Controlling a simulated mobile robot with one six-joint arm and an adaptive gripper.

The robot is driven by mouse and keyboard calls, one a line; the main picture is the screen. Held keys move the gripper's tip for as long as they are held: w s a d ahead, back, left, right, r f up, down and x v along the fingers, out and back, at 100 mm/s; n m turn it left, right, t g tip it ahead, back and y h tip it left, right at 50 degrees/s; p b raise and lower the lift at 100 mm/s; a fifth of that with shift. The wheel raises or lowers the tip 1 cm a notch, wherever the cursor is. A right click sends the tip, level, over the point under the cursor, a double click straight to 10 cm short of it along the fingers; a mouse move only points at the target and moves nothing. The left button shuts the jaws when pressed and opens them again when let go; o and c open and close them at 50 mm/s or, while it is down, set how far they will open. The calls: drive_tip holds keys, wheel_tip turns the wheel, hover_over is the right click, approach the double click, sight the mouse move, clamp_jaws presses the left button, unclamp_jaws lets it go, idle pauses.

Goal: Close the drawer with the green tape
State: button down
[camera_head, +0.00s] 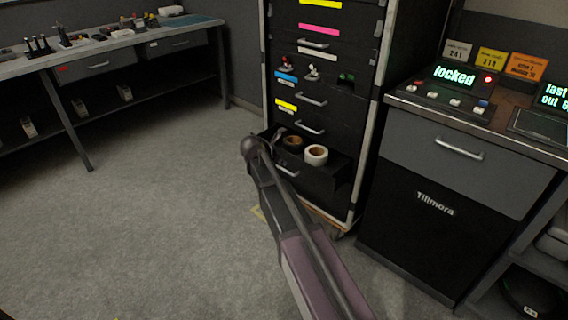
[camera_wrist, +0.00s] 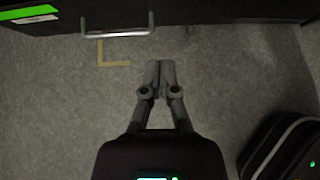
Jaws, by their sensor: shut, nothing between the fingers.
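The drawer with the green tape (camera_wrist: 30,13) shows at the top of the wrist view, with its dark front and pale bar handle (camera_wrist: 118,30). In the head view a low drawer (camera_head: 318,185) of the tall dark cabinet stands pulled out, with rolls inside; my arm covers its left part, and no green label shows on it there. My gripper (camera_wrist: 159,65) is shut and empty in the wrist view. Its fingertips appear right of the handle and below the drawer front in the picture, with floor visible between. I cannot make out my gripper in the head view.
A grey-fronted cabinet (camera_head: 440,165) with a lit panel stands close on the right. A workbench (camera_head: 110,40) is at the back left. A dark bag-like object (camera_wrist: 285,145) lies lower right in the wrist view. Left floor is clear.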

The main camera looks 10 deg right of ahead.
sight(303, 164)
drive_tip(key=b+x, duration=0.2)
drive_tip(key=x, duration=0.1)
drive_tip(key=r+b+x, duration=0.1)
drive_tip(key=b+x, duration=0.1)
drive_tip(key=x, duration=0.2)
drive_tip(key=w+d+b+x, duration=0.1)
drive_tip(key=b+x, duration=0.1)
drive_tip(key=x, duration=0.2)
drive_tip(key=shift+d+r, duration=0.1)
drive_tip(key=shift+r, duration=0.15)
drive_tip(key=shift+w+d, duration=0.3)
drive_tip(key=shift+d, duration=0.2)
drive_tip(key=w+d, duration=0.7)
drive_tip(key=d, duration=0.2)
drive_tip(key=shift+d, duration=0.35)
drive_tip(key=shift+s+a, duration=0.1)
